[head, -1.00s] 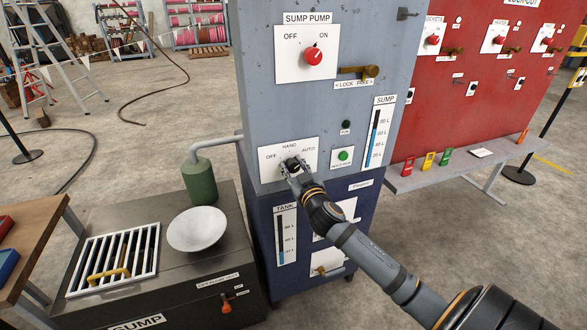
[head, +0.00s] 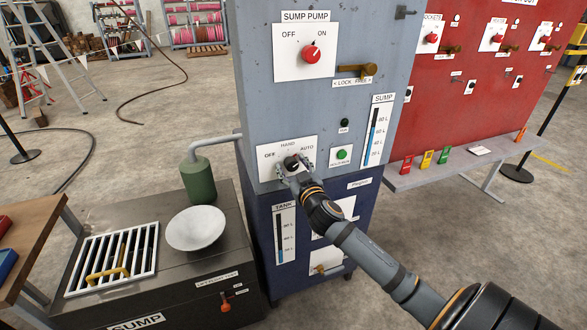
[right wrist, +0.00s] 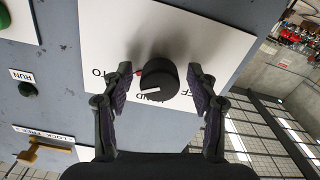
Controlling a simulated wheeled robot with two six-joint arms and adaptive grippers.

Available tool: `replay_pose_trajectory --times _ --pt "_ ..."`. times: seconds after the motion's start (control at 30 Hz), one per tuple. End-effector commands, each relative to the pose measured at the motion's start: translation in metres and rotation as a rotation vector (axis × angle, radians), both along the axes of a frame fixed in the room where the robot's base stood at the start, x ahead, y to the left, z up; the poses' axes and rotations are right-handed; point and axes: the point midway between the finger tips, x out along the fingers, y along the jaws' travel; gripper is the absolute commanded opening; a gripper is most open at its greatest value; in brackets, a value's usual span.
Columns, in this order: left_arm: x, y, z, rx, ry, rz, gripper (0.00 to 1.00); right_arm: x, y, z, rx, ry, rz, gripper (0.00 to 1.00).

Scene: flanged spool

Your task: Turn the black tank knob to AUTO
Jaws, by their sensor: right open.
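The black tank knob (head: 293,163) sits on a white plate (head: 267,173) marked OFF, HAND and AUTO, low on the grey cabinet. In the right wrist view the knob (right wrist: 160,78) has a small red mark on its left side, facing the partly covered AUTO lettering. A pale line shows on its lower part. My right gripper (head: 294,175) is open in front of the plate. In the right wrist view its two fingers (right wrist: 161,88) stand on either side of the knob, with gaps between them and it. My left gripper is out of view.
Above is the red SUMP PUMP knob (head: 311,53) and a brass lock lever (head: 356,70). A green bottle (head: 200,179) with a pipe and a white bowl (head: 196,228) stand at left.

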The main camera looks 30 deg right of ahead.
Motion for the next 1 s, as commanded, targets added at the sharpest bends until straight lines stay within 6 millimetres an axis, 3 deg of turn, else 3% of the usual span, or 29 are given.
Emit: replay_pose_trajectory --times 0.17,0.5,0.73,1.0 --pt "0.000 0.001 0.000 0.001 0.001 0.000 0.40 -0.020 0.005 -0.001 -0.006 0.004 0.002 0.59" --pt "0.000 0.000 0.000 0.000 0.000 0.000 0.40 -0.095 0.025 -0.001 -0.012 0.007 0.008 0.59" --pt "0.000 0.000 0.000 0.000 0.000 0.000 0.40 -0.112 0.027 -0.001 -0.006 0.005 0.001 0.59" --pt "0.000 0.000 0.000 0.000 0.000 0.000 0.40 -0.117 0.029 0.000 0.001 0.000 0.000 0.59"
